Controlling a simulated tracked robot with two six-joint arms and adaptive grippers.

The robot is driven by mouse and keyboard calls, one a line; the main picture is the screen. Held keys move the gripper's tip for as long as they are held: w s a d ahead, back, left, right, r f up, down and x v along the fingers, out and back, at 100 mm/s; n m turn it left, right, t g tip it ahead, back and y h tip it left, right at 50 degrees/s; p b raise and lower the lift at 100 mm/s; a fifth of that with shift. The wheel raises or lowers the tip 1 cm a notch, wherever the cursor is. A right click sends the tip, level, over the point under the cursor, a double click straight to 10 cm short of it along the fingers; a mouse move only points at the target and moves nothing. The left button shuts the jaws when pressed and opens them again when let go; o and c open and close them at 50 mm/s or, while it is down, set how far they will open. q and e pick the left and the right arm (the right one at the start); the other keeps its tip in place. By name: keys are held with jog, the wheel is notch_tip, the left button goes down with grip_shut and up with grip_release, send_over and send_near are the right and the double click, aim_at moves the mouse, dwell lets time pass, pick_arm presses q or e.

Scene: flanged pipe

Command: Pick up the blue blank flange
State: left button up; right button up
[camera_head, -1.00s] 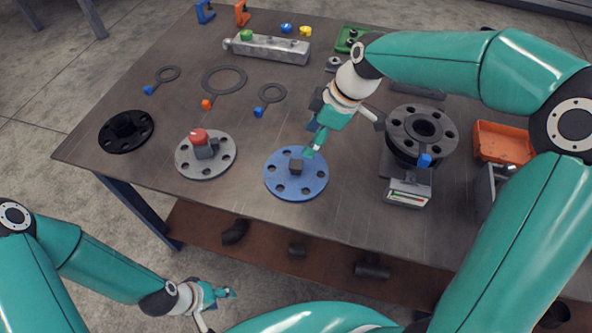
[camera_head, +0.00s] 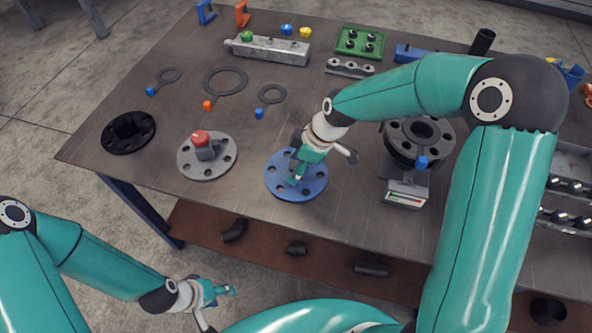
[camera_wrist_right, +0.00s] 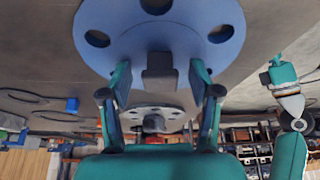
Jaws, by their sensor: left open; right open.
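The blue blank flange (camera_head: 283,186) lies flat on the table near its front edge. It is a round disc with bolt holes and a dark square block as its handle. My right gripper (camera_head: 296,172) is over the flange and partly hides it and the handle. In the right wrist view the blue flange (camera_wrist_right: 215,50) fills the top, and its dark handle (camera_wrist_right: 160,70) stands between the fingertips of my open right gripper (camera_wrist_right: 160,75), with a gap on both sides. My left gripper (camera_head: 228,291) is open and empty, in front of the table at the lower left.
A grey flange with a red-topped handle (camera_head: 222,165) lies left of the blue one, and a black flange (camera_head: 115,142) farther left. A flanged pipe on a stand (camera_head: 430,155) is to the right. Gaskets with coloured tags (camera_head: 226,80) lie farther back.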

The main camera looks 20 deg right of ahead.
grip_shut()
jog(key=shift+r, duration=0.15)
dwell(0.4)
